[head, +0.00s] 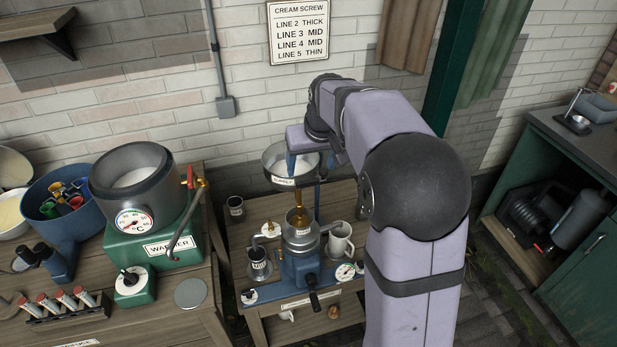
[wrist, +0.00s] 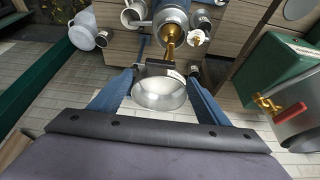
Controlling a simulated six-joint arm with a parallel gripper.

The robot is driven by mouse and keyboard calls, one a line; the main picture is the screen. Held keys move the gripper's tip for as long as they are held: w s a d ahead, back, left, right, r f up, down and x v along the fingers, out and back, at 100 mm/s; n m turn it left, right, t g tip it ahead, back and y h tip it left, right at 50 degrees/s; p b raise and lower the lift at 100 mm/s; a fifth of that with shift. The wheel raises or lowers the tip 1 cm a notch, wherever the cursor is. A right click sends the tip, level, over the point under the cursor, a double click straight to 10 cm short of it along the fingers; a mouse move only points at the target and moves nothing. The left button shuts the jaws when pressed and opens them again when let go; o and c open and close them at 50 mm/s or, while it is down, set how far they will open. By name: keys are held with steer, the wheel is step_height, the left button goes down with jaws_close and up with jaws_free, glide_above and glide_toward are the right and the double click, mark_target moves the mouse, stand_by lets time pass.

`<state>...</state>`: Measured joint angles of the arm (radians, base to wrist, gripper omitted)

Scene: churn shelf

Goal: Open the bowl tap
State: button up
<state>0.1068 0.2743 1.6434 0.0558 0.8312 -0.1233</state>
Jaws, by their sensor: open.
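The supply bowl (head: 279,178) is a metal bowl of white liquid with a label on its front, above the blue separator (head: 299,258). It also shows in the wrist view (wrist: 160,101). The brass bowl tap (head: 298,198) hangs below the bowl, over the separator's top cup; in the wrist view the brass (wrist: 171,42) shows beyond the bowl. My gripper (head: 305,167) is over the bowl with its blue fingers apart. In the wrist view my gripper (wrist: 161,76) appears with one finger on each side of the bowl. I cannot tell whether they touch it. The tap's handle is not clear.
A green warmer (head: 150,230) with a red-handled tap stands on the left bench. A wall sign (head: 299,31) hangs behind. A green cabinet (head: 580,275) is at right.

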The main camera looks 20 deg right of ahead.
mark_target(308, 181)
steer(key=shift+p+x, duration=1.15)
steer(key=shift+x, duration=2.55)
steer(key=shift+s, duration=0.1)
steer(key=c, duration=1.1)
